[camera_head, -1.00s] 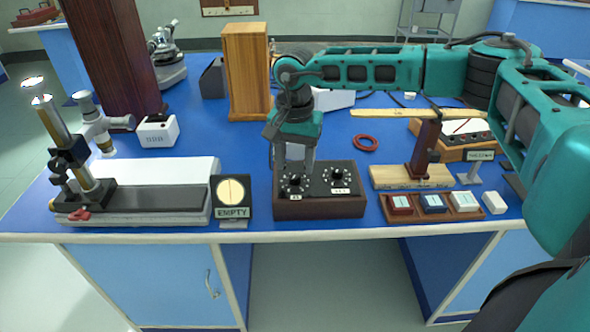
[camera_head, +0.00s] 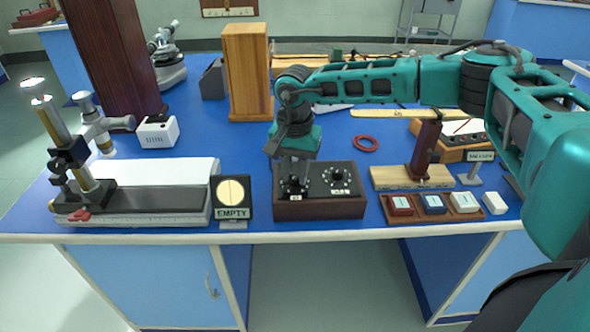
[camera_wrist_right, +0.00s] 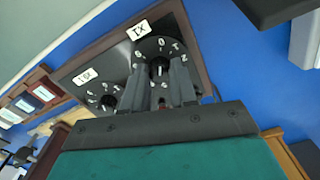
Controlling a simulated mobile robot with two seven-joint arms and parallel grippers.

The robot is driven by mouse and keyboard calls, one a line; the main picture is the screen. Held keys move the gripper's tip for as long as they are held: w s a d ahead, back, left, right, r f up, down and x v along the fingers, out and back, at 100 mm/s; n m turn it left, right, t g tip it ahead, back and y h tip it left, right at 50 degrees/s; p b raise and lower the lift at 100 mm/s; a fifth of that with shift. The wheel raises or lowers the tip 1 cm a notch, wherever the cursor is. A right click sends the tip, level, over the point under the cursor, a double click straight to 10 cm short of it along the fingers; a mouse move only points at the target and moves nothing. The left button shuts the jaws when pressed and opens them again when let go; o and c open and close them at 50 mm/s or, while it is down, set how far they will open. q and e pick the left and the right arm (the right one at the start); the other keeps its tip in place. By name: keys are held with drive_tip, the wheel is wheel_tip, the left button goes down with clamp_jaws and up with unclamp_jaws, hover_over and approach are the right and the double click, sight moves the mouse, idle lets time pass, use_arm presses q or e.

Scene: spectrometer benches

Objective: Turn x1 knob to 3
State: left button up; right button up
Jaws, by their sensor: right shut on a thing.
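A dark wooden control box (camera_head: 320,209) with a black top stands near the bench's front edge. It has two dials. The x1 knob (camera_wrist_right: 157,66) is the left one in the head view and lies beside the white x1 label (camera_wrist_right: 138,30) in the wrist view. My right gripper (camera_head: 292,187) points down over this dial, its fingers (camera_wrist_right: 160,74) shut on the knob from both sides. The fingers hide part of the dial's numbers, so I cannot read the setting. The other knob (camera_head: 338,178) is free. My left gripper is out of view.
An EMPTY sign (camera_head: 232,198) stands close to the left of the box. A wooden tray (camera_head: 436,216) with coloured blocks lies to the right. A red ring (camera_head: 365,144) lies behind, with bare blue bench around it. A tall wooden block (camera_head: 247,75) stands farther back.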

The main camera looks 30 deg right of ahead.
clamp_jaws()
drive_tip(key=shift+m, duration=0.3)
drive_tip(key=m, duration=0.3)
drive_tip(key=shift+m+p, duration=0.3)
drive_tip(key=shift+p, duration=0.1)
drive_tip(key=m, duration=0.5)
drive_tip(key=shift+p, duration=0.3)
drive_tip(key=m, duration=0.5)
drive_tip(key=shift+m+p, duration=0.3)
drive_tip(key=shift+m, duration=0.1)
drive_tip(key=m, duration=0.4)
drive_tip(key=shift+m+p, duration=0.3)
drive_tip(key=shift+p, duration=0.05)
